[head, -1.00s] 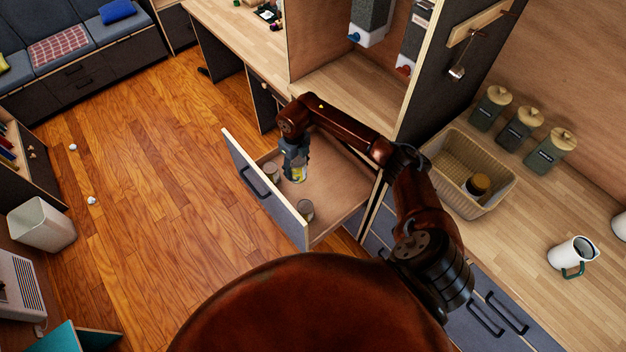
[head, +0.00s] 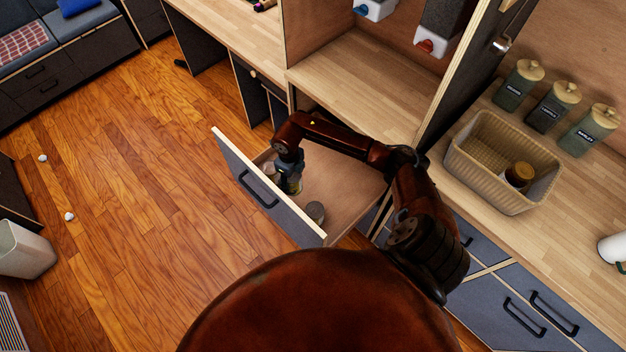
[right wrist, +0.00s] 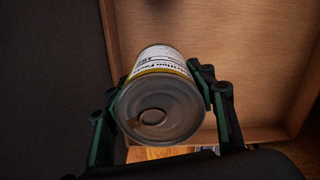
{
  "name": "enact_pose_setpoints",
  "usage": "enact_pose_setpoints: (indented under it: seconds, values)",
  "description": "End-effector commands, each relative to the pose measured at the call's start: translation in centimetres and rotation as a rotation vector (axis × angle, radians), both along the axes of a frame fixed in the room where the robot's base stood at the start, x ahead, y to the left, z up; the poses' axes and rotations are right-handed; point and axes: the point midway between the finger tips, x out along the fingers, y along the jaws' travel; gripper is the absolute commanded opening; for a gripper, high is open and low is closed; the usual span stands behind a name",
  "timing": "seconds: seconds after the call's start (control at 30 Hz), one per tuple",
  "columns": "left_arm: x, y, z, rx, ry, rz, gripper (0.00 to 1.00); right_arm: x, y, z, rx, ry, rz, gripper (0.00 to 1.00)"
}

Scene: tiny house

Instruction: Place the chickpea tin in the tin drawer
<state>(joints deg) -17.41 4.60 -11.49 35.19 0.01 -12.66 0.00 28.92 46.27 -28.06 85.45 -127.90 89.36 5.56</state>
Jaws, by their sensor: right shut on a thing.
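The open tin drawer (head: 340,196) is pulled out below the counter, with a dark front panel and a pale wood floor. My right gripper (head: 290,178) reaches down into it near the front panel. In the right wrist view it is shut on a tin (right wrist: 160,108) with a ring-pull end, a white label and a yellow band. The name on the label is not readable. Two other tins stand in the drawer: one (head: 315,212) near the front corner, one (head: 270,171) partly hidden beside my gripper. Whether the held tin touches the drawer floor is unclear. My left gripper is not in view.
A woven basket (head: 478,185) with a jar, and several lidded canisters (head: 553,106), stand on the right counter. A white mug (head: 612,250) is at the right edge. A bin (head: 25,250) stands at the left. The drawer's back part is bare.

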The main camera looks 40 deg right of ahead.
Motion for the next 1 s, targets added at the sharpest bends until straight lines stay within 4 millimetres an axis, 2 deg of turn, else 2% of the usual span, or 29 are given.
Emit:
enact_pose_setpoints:
  seconds: [0.03, 0.27, 0.53, 0.77, 0.9, 1.0]
  values:
    - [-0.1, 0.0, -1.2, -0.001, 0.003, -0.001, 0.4, -0.1, 0.0, -1.7, 0.002, 0.003, -0.001, 0.12]
    - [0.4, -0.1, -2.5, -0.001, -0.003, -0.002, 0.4, -0.3, -0.3, -3.7, 0.002, 0.0, -0.006, 0.12]
    - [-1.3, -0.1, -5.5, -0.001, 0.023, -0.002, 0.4, -0.4, -0.3, -8.4, 0.002, 0.004, -0.008, 0.12]
    - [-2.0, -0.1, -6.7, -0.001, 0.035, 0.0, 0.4, -0.3, -0.3, -10.2, 0.001, -0.001, -0.005, 0.12]
    - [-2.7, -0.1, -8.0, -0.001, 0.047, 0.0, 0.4, -0.3, -0.2, -12.3, 0.003, 0.002, -0.005, 0.12]
    - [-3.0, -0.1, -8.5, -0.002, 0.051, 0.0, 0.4, -0.3, -0.2, -13.0, 0.002, 0.001, -0.005, 0.12]
